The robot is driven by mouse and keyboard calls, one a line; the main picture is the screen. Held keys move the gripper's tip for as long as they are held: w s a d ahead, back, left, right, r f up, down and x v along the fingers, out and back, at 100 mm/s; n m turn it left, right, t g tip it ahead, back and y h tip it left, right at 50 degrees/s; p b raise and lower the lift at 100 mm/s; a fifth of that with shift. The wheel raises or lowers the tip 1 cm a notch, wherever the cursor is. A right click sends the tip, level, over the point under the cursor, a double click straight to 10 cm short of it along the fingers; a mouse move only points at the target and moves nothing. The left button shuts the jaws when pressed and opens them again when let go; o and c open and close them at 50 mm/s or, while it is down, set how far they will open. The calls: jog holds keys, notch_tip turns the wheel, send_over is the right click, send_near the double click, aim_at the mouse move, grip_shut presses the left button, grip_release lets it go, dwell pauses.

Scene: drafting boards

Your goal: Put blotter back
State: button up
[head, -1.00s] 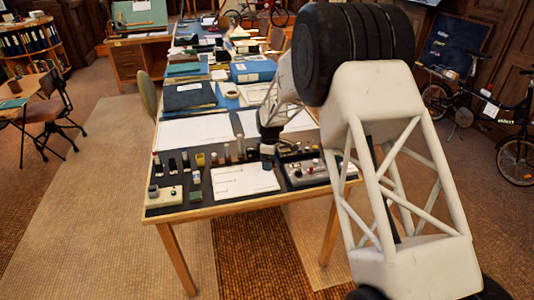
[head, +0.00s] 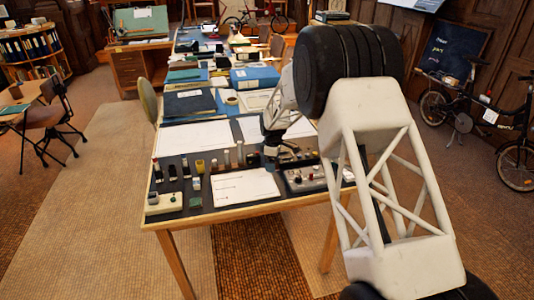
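I cannot single out the blotter for sure. Several small upright items, among them a yellowish one (head: 200,166) and a dark one (head: 172,172), stand in a row near the front of the long table (head: 225,212). A cream holder (head: 164,203) with a dark block on it is at the front left corner. A grey tray (head: 308,179) with small knobs or pieces is at the front right. My gripper (head: 271,152) is small and dark, above the table just behind and left of the grey tray. Its fingers are too small to tell open from shut or whether anything is held.
A white printed sheet (head: 240,187) lies between the cream holder and grey tray. Larger paper sheets (head: 193,136) lie behind the row. Dark blue folders (head: 190,102), a tape roll (head: 231,98) and a blue box (head: 254,77) fill the table further back.

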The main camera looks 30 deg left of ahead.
jog(key=shift+w+a+f, duration=0.2)
jog(key=shift+w+a, duration=1.3)
jog(key=shift+w, duration=0.25)
jog(key=shift+w+a+f, duration=0.25)
jog(key=shift+w+a, duration=1.2)
jog(key=shift+w, duration=0.35)
jog(key=shift+w+a+f, duration=0.2)
jog(key=shift+w+a, duration=1.3)
jog(key=shift+w, duration=0.25)
jog(key=shift+f, duration=1.8)
jog(key=shift+f, duration=0.15)
jog(key=o, duration=0.6)
notch_tip(320, 180, up, 12)
jog(key=shift+r, duration=0.15)
